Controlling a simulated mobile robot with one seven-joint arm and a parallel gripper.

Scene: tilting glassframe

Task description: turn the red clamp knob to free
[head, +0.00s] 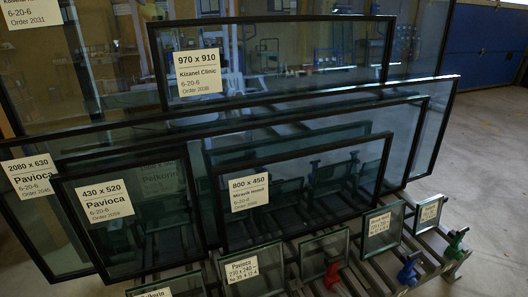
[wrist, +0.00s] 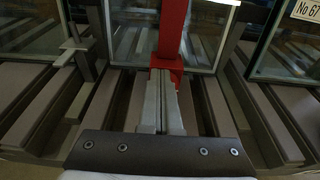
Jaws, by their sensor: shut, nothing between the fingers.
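The red clamp knob (head: 332,273) stands on the rack at the lower middle of the head view, in front of a small glass pane. In the wrist view a red upright part (wrist: 171,35) of the clamp runs up out of the top of the picture. My gripper (wrist: 160,74) shows only in the wrist view. Its fingers are together and empty, with the tips overlapping the foot of the red part. I cannot tell whether they touch it. The top of the red clamp is out of the wrist view.
A blue clamp (head: 408,270) and a green clamp (head: 456,243) stand to the right on the rack. Small labelled panes, such as the Pavioca pane (head: 243,270), and large framed panes stand behind. A grey upright fitting (wrist: 75,45) is left of my fingers. Open floor (head: 495,150) lies right.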

